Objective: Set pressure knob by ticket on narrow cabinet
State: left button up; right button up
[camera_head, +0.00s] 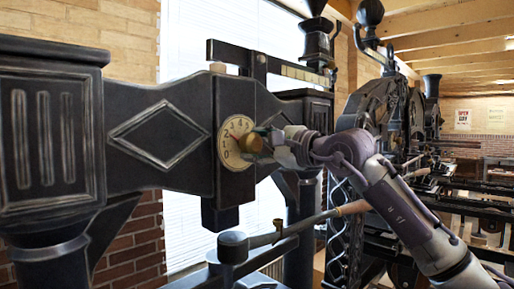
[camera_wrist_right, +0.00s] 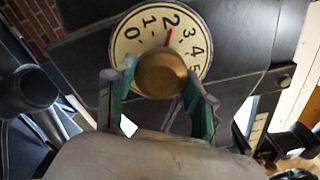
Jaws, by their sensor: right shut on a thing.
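The brass pressure knob (camera_head: 250,143) sticks out from a round cream dial (camera_head: 228,157) on the black press beam. In the right wrist view the knob (camera_wrist_right: 161,75) sits in front of the dial (camera_wrist_right: 126,45), which is numbered from 0 to 5. A red pointer (camera_wrist_right: 168,37) shows close to the 2, slightly on the side of the 3. My right gripper (camera_head: 264,142) is shut on the knob, with one green-padded finger on each side in the wrist view (camera_wrist_right: 158,82). The knob hides part of the dial. No ticket or narrow cabinet can be made out. My left gripper is out of view.
The black press beam (camera_head: 165,135) spans the left and middle. A lever with a wooden handle (camera_head: 325,217) runs below my right arm. More black presses (camera_head: 390,115) stand at the right. A bright window (camera_head: 185,65) is behind the beam.

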dwell(0.3)
jog(key=o, duration=1.2)
jog(key=shift+c, duration=0.2)
jog(key=v, duration=1.2)
